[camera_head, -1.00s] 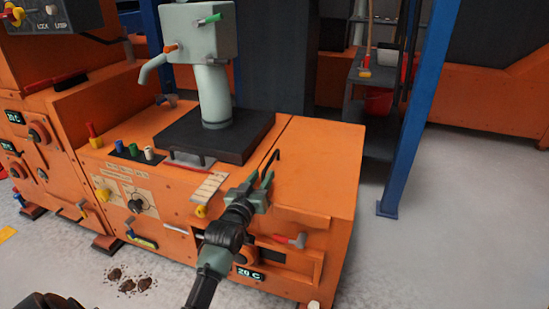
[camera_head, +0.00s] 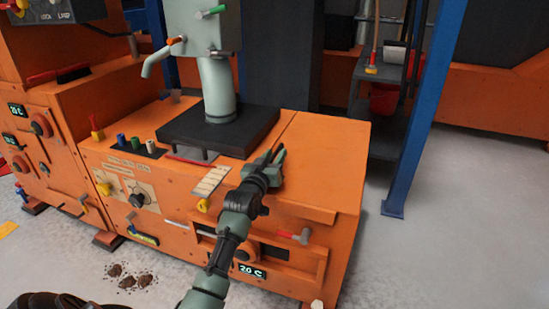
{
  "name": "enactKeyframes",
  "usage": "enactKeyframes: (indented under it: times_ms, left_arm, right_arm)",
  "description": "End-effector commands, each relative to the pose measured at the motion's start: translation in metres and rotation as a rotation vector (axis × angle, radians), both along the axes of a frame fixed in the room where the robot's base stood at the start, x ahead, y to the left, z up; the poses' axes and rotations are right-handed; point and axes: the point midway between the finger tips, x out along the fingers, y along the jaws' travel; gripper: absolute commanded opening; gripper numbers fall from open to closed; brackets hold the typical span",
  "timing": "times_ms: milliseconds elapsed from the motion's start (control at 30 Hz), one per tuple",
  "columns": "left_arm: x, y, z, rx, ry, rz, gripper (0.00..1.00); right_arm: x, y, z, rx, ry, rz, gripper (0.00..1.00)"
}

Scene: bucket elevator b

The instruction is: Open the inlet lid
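The orange lid panel (camera_head: 322,150) forms the right part of the cabinet's top and lies flat. I take it to be the inlet lid; no label shows on it. My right gripper is not in view.
A grey-green column with levers (camera_head: 216,90) stands on a black plate (camera_head: 240,140) left of the gripper. A red-tipped lever (camera_head: 293,236) sticks out on the cabinet front. A blue post (camera_head: 418,130) stands to the right. The floor (camera_head: 470,220) there is clear.

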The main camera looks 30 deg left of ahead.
Motion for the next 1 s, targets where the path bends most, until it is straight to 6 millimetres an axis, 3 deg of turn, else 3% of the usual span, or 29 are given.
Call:
enactKeyframes:
  times_ms: [100,233,1000]
  left_arm:
    - [-0.0002,0.0001,0.0002,0.001,0.000,0.000,0.34]
    - [-0.0003,0.0001,0.0002,0.001,0.000,0.000,0.00]
    - [-0.0003,-0.0013,-0.0004,-0.003,0.000,-0.001,0.00]
  right_arm:
    - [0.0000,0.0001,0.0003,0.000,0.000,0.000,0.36]
    - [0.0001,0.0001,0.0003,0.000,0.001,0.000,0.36]
    - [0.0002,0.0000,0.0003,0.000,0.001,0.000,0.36]
